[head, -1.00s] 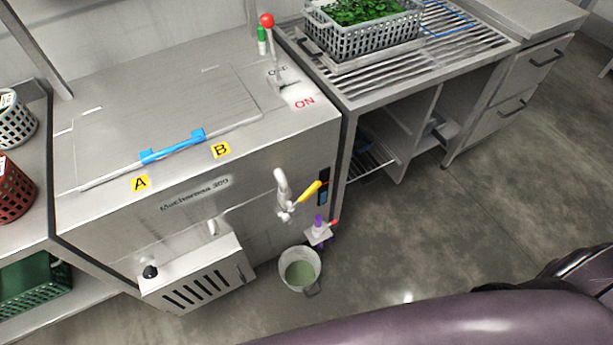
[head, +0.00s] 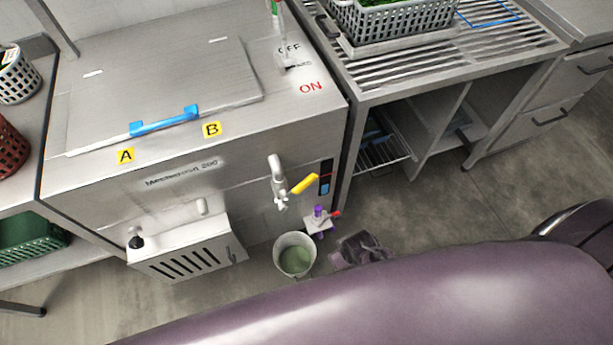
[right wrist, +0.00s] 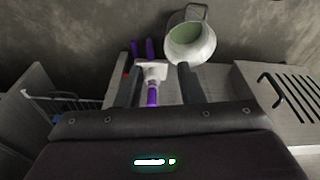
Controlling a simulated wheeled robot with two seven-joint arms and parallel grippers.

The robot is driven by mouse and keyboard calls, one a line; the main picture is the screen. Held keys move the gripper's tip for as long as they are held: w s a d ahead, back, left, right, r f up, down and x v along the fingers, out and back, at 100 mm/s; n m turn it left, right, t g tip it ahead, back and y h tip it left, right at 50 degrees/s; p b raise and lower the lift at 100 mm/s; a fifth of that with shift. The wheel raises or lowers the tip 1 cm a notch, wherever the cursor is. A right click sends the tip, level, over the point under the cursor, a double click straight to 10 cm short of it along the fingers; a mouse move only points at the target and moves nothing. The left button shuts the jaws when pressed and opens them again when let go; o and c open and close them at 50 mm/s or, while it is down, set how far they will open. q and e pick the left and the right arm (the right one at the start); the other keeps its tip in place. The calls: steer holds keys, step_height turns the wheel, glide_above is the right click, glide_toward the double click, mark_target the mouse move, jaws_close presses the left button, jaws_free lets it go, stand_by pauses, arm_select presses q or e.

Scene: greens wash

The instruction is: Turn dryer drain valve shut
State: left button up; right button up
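The dryer (head: 110,200) is a steel cabinet with a blue lid handle and labels A and B. Low on its right side, the head view shows a small pale fitting (head: 316,226) with a purple stem and a red lever (head: 335,213). Above it is a white tap (head: 277,175) with a yellow lever (head: 304,184). My right gripper (head: 360,250) is low, just right of the fitting. In the right wrist view its fingers (right wrist: 158,72) are apart, with the white and purple fitting (right wrist: 151,72) seen between them; contact cannot be told. My left gripper is out of view.
A bucket of greenish water (head: 294,258) stands on the floor beside the fitting. A slatted steel bench (head: 400,75) with a grey basket (head: 400,18) stands to the right. A vented box (head: 185,255) juts from the dryer's front. Floor at right is clear.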

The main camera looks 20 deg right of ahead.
steer(key=w+a+r+n+t+b, duration=0.15)
steer(key=w+r, duration=0.35)
steer(key=r, duration=0.6)
steer(key=w+a+r+n+t, duration=0.1)
steer(key=w+a+r+t, duration=0.3)
steer(key=r, duration=0.7)
steer(key=w+a+r+n+y, duration=0.3)
steer(key=w+a+r+n, duration=0.15)
steer(key=w+r, duration=0.2)
steer(key=n+g+y, duration=0.1)
steer(key=n+g, duration=0.7)
steer(key=n, duration=0.1)
glide_toward(307, 179)
steer(key=x, duration=0.2)
steer(key=shift+a+f+b, duration=0.15)
steer(key=shift+f+b, duration=0.15)
steer(key=shift+f, duration=0.25)
steer(key=x, duration=0.7)
steer(key=shift+a, duration=0.15)
jaws_close()
